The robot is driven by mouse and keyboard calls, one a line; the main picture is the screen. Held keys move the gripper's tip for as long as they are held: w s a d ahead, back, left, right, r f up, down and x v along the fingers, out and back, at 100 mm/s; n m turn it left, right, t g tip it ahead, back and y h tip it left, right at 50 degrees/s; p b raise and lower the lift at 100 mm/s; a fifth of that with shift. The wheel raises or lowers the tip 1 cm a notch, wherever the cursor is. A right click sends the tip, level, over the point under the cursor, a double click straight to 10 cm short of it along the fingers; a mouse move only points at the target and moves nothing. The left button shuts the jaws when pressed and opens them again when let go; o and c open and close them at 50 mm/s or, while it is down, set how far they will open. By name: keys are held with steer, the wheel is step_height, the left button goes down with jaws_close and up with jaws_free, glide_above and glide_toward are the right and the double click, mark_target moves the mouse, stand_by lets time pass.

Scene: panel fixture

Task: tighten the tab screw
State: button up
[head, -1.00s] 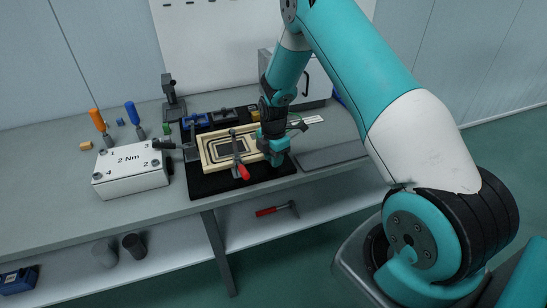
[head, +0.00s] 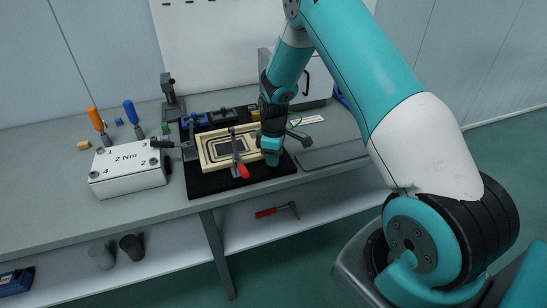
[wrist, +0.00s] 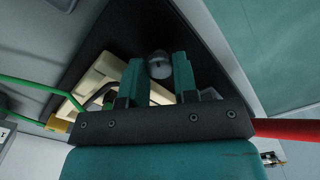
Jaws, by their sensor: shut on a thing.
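The tan frame (head: 212,160) with a dark panel (head: 236,146) in it lies on a black mat (head: 222,186) on the bench. My gripper (head: 270,152) is down at the frame's right end. In the wrist view its two teal fingers (wrist: 159,80) are shut on a grey rounded piece (wrist: 158,66), seemingly the head of the tab screw. The tan frame also shows behind the fingers there (wrist: 97,83). The screw's shank and the tab are hidden, and the head view does not show the screw.
A red-handled clamp (head: 242,170) stands at the frame's front edge. Left is a white "2 Nm" box (head: 128,172) with numbered corners. Orange (head: 95,119) and blue (head: 130,112) handled tools stand behind it. A dark grey clamp-like piece (head: 306,141) is close right of my gripper.

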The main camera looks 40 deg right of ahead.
steer(key=m, duration=0.7)
steer(key=shift+b, duration=0.4)
steer(key=m, duration=0.7)
steer(key=shift+m+b, duration=0.3)
steer(key=m, duration=1.3)
steer(key=o, duration=0.6)
steer(key=shift+o, duration=0.2)
